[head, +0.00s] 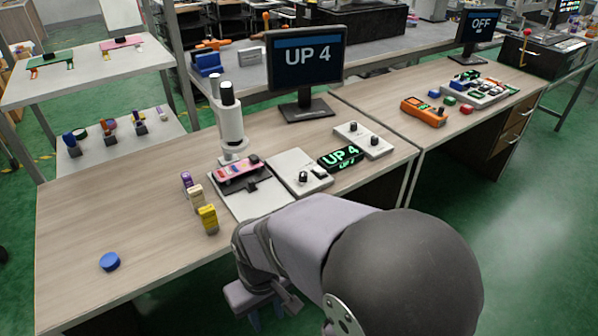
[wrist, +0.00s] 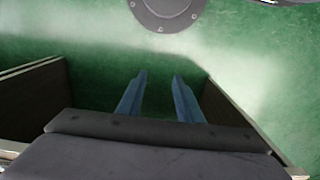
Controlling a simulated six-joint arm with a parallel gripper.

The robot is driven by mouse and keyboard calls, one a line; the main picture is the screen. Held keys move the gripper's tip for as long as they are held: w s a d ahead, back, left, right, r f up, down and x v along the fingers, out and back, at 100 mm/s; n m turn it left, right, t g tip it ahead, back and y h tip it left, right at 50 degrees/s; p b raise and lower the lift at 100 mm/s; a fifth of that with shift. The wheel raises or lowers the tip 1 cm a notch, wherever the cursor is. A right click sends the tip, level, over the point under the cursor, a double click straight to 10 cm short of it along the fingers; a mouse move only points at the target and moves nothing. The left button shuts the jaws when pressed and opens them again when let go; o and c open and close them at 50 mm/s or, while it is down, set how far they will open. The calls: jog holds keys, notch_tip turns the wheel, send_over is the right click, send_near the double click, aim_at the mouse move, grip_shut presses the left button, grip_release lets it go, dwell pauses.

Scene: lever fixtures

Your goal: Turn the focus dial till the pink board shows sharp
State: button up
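The pink board (head: 238,170) lies on the dark stage under the white microscope (head: 229,120). A pale control box (head: 290,162) beside the stage carries a black knob (head: 303,177). A second pale box (head: 350,143) behind it has two black knobs. I cannot read labels to tell which knob is the focus dial. The monitor (head: 306,60) and a small green-lit display (head: 341,157) both read "UP 4". My gripper (head: 268,325) hangs in front of the bench's near edge, apart from the knobs. In the wrist view its blue fingers (wrist: 160,88) are spread with nothing between them.
Purple, cream and yellow small bottles (head: 208,219) stand left of the stage. A blue disc (head: 109,262) lies on the bench's front left. A right-hand bench holds an orange meter (head: 424,111) and a monitor (head: 481,28) reading "OFF". The bench's left part is mostly clear.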

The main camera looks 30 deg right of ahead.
aim_at(305, 180)
jog(key=shift+o, duration=0.7)
